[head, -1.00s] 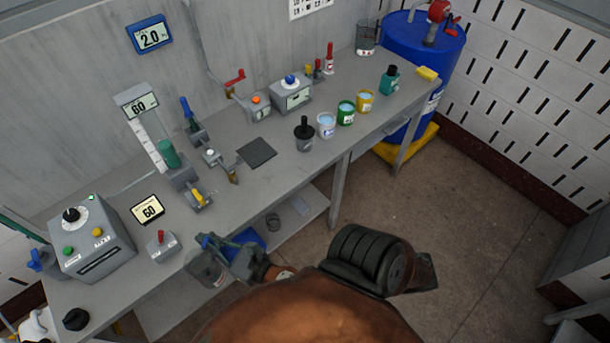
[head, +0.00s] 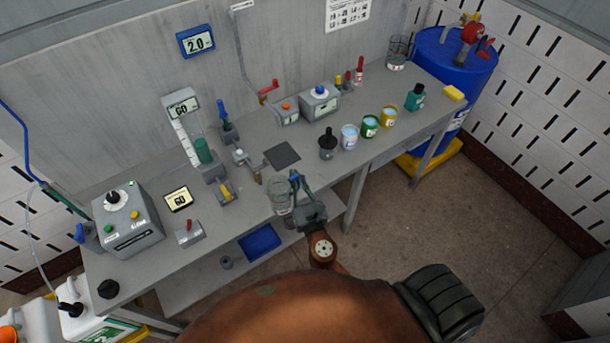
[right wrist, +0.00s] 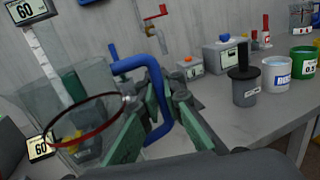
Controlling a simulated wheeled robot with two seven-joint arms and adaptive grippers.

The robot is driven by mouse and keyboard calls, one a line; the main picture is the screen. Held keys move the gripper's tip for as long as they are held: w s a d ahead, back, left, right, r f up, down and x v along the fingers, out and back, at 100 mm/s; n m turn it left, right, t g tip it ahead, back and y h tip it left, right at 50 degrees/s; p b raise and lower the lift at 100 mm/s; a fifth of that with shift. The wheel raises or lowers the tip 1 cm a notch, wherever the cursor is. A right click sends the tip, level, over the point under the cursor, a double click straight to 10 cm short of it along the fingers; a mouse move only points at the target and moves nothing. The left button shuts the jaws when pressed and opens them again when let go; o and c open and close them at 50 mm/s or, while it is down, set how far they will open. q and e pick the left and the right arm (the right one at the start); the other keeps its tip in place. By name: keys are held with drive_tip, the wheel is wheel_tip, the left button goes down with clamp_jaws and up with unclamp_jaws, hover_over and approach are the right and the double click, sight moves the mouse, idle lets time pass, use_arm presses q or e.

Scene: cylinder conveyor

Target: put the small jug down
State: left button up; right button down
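The small jug (head: 280,197) is clear, with a blue handle. In the head view it is upright or nearly so at the front edge of the bench, just in front of the dark square pad (head: 282,156). My right gripper (head: 300,194) is shut on the jug's handle from the right. In the right wrist view the green fingers (right wrist: 160,112) close around the blue handle, and the jug's clear wall and red rim (right wrist: 85,122) fill the left side. I cannot tell whether its base touches the bench. My left gripper is not in view.
The grey bench (head: 235,245) has a black-knobbed pot (head: 327,147) and white (head: 349,139), green (head: 370,127) and yellow (head: 388,117) cans to the right. Valve fittings (head: 240,158) stand to the left. A blue tray (head: 259,242) lies on the lower shelf.

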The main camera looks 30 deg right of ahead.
use_arm(q)
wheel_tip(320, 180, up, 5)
drive_tip(key=p, duration=0.3)
use_arm(e)
drive_tip(key=w+d+r+m+h, duration=0.1)
drive_tip(key=w+d+r+h, duration=0.1)
drive_tip(key=w, duration=0.2)
drive_tip(key=w+d+f+b, duration=0.2)
drive_tip(key=d+f+b, duration=0.2)
drive_tip(key=w+d+f+b, duration=0.3)
drive_tip(key=d+f+b, duration=0.1)
drive_tip(key=w+d+f+b, duration=0.2)
drive_tip(key=d+f+b, duration=0.2)
drive_tip(key=f, duration=0.1)
drive_tip(key=shift+w+d+b, duration=0.15)
drive_tip(key=shift+w+b, duration=0.2)
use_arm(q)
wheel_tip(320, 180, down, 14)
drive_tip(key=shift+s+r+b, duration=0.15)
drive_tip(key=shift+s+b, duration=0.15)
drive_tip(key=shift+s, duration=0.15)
use_arm(e)
drive_tip(key=shift+f, duration=0.15)
drive_tip(key=shift+f, duration=0.15)
drive_tip(key=c, duration=2.1)
unclamp_jaws()
